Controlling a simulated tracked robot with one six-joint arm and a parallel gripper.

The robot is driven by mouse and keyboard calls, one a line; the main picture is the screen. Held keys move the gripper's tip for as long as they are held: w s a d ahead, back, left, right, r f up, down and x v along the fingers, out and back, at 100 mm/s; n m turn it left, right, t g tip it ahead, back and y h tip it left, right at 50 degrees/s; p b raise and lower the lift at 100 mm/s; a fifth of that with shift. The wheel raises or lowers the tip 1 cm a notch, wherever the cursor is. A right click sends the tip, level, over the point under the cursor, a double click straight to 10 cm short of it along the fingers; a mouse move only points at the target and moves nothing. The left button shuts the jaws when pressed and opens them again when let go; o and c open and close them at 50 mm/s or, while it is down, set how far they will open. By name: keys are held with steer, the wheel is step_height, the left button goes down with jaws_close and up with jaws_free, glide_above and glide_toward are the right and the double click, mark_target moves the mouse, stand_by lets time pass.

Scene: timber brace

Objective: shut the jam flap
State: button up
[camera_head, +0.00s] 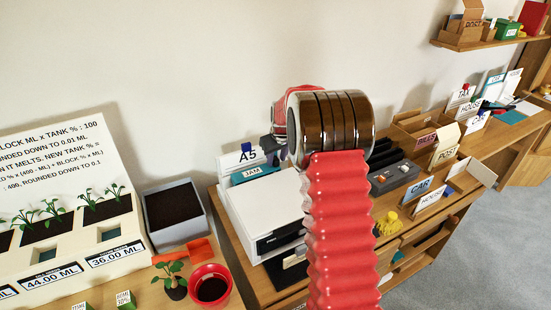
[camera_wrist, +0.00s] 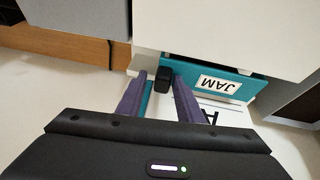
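The jam flap (camera_head: 257,173) is a teal panel with a white JAM label, standing raised at the back edge of the white printer (camera_head: 262,208). In the wrist view the flap (camera_wrist: 262,88) lies against the white printer body (camera_wrist: 215,25), with a black tab (camera_wrist: 163,78) at its left end. My gripper (camera_wrist: 160,80) has its two purple fingers apart, one on each side of the black tab. I cannot tell whether they touch it. In the head view my gripper (camera_head: 276,146) is mostly hidden behind my arm.
An A5 card (camera_head: 240,157) stands behind the flap. Card boxes (camera_head: 420,130) and a grey device (camera_head: 394,178) stand to the right. The wall is close behind.

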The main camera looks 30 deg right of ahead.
steer(key=shift+o, duration=0.3)
steer(key=shift+a, duration=0.15)
steer(key=shift+s+r, duration=0.15)
steer(key=shift+r, duration=0.4)
steer(key=v, duration=1.2)
steer(key=shift+s+r, duration=0.2)
